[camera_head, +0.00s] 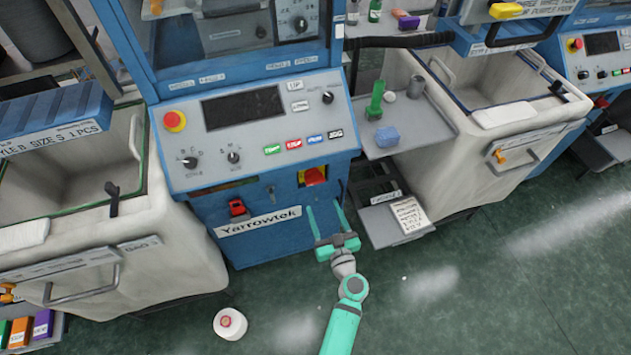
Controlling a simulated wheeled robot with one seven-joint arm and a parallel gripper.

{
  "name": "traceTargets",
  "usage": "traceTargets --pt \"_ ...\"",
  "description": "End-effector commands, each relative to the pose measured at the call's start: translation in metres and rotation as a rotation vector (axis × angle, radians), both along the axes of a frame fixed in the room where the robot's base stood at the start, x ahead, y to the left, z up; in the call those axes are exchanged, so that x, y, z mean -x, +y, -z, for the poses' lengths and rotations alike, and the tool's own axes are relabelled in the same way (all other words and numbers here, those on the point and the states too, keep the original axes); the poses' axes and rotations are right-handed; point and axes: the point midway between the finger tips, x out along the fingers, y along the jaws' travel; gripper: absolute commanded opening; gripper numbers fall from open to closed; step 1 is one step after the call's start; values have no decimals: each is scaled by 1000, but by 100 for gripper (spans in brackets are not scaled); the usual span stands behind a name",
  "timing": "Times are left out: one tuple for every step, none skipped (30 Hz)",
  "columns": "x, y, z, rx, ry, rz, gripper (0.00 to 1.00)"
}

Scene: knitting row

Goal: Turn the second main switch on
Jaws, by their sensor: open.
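A blue knitting machine (252,248) labelled Yarrowtek stands in the middle of the head view. On its front, below the control panel, is a red rotary switch on a yellow plate (314,175). A red switch in a dark housing (237,207) sits lower left, above the name label. I cannot tell from the picture which is the second main switch or its setting. My gripper (323,205) is open and empty, its two teal fingers pointing at the machine front. In the picture it lies just below the yellow-plated switch, with no contact visible.
The panel above carries a red emergency button (174,121), knobs and coloured buttons. A grey side shelf (437,126) and a lower shelf with a paper (409,216) stand close right of my gripper. Fabric bins flank the machine. A white cone (230,323) lies on the floor.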

Motion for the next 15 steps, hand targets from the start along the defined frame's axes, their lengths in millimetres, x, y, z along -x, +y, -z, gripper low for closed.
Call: traceTargets --pt "-6 -3 -4 1 -15 -4 59" --pt "-8 -3 -6 2 -22 -6 59" --pt "-10 -3 -8 3 -28 -9 59" --pt "-13 -3 -9 3 -32 -10 59" --pt "-15 -3 -9 4 -33 -11 59" --pt "-18 -1 -9 4 -34 -12 59" --pt "-21 -1 -9 4 -34 -12 59" --pt "-24 1 -9 4 -34 -12 59" --pt "-30 2 -10 5 -34 -11 59" --pt "-35 3 -10 5 -34 -11 59" --pt "-39 5 -9 5 -33 -11 59" --pt "-47 8 -10 5 -34 -12 59" --pt "-52 9 -10 5 -33 -10 59" --pt "-57 10 -9 4 -32 -9 59" --pt "-64 12 -10 5 -33 -9 59"
